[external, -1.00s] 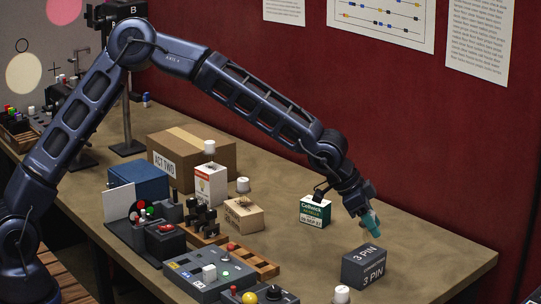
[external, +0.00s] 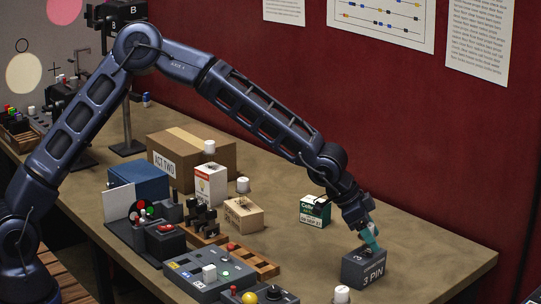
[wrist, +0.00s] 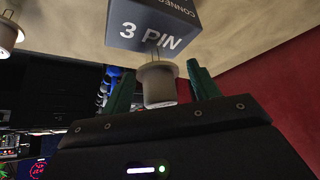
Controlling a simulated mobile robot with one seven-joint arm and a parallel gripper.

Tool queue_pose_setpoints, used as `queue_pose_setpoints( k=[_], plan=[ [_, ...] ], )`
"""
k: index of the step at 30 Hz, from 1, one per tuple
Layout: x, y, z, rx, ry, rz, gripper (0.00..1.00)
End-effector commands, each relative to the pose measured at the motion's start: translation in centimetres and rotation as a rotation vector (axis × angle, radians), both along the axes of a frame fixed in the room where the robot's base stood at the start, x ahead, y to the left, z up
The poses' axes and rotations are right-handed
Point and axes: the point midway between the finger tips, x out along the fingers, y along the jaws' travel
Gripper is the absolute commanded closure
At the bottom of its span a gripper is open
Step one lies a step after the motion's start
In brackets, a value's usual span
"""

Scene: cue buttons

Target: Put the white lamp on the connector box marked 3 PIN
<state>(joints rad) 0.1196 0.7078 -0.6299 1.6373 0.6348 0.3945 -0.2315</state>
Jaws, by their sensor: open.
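The dark grey connector box (external: 364,269) marked 3 PIN stands on the table at right; its lettered face (wrist: 122,38) is at the top of the wrist view. My gripper (external: 372,237) is just above the box, tilted down toward its top. In the wrist view its green fingers (wrist: 163,88) are open, one on each side of a pale white lamp (wrist: 157,84). A gap shows between the lamp and the right finger. The lamp's thin wire pins point at the lettered face; I cannot tell whether they are seated. The external view hides this lamp.
Another white lamp (external: 342,294) stands left of the box; part of it shows in the wrist view (wrist: 6,36). A green-and-white carton (external: 315,210) stands behind. Grey control panels (external: 208,272) and other boxes are at left. The table's right side is clear.

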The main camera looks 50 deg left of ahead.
Motion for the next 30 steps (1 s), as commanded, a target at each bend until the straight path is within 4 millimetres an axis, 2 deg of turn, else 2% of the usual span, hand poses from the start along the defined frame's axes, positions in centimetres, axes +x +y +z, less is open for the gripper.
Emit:
queue_pose_setpoints(
  k=[7,21,30],
  plan=[
    [-0.5,0.6,1.6,0.000,-0.002,0.000,0.40],
    [-3.6,3.9,8.6,0.000,-0.002,0.001,0.40],
    [-4.6,5.0,10.5,0.006,-0.002,0.002,0.40]
  ],
)
